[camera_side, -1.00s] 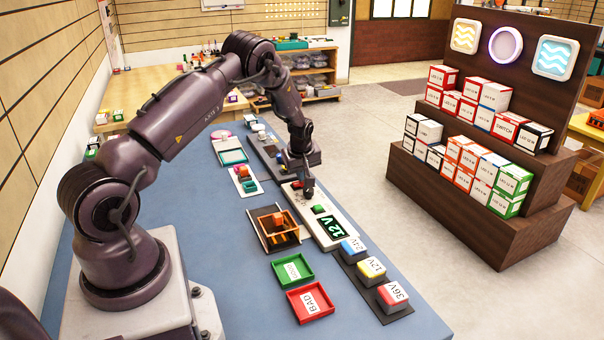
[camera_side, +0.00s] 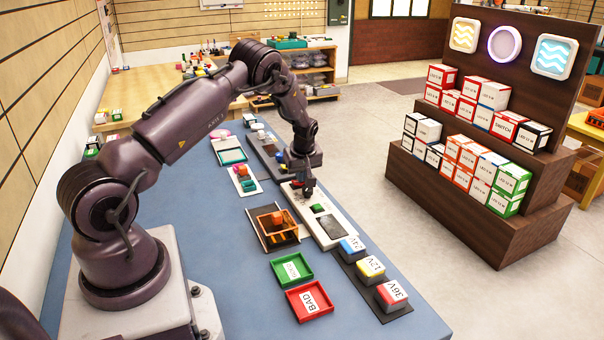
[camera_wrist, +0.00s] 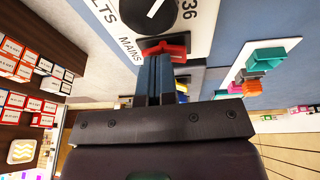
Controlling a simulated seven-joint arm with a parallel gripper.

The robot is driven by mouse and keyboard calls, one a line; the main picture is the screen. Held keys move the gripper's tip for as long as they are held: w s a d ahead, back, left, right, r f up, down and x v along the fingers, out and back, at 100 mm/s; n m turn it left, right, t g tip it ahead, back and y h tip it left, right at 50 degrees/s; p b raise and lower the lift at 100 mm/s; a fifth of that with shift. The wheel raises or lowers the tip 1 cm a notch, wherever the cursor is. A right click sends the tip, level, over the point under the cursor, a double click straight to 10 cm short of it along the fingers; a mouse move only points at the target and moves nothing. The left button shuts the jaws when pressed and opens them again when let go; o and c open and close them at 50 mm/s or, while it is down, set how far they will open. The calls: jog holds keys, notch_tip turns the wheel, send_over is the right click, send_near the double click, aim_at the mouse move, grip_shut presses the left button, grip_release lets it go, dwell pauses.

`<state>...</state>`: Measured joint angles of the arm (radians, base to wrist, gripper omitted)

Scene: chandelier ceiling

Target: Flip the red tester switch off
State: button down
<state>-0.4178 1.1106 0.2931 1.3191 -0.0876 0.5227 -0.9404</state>
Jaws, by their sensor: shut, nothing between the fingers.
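The white tester (camera_side: 341,241) lies on the blue bench, and its display (camera_side: 329,226) is dark. A green block (camera_side: 318,208) sits on it. In the wrist view, the red switch (camera_wrist: 172,48) is on a dark base beside the "MAINS" label and below the black dial (camera_wrist: 150,14). My gripper (camera_wrist: 160,62) is shut and empty, with its blue fingertips right at the switch. They partly cover it, and I cannot tell whether they touch it.
Blue, yellow and red labelled blocks (camera_side: 371,267) stand on a dark strip at the near right. A green tray (camera_side: 292,270), a red "BAD" tray (camera_side: 310,302) and an orange holder (camera_side: 278,222) lie left of the tester. Bare blue bench (camera_side: 220,235) is further left.

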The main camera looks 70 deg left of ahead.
jog(key=shift+s, duration=0.65)
jog(key=shift+r, duration=0.1)
jog(key=r, duration=0.1)
jog(key=s+r, duration=0.1)
jog(key=r, duration=0.1)
jog(key=shift+s+r, duration=0.2)
jog(key=s+v, duration=0.1)
jog(key=v, duration=0.9)
jog(key=shift+w+d+r+t, duration=0.35)
jog(key=shift+w+t, duration=0.15)
jog(key=shift+w, duration=0.1)
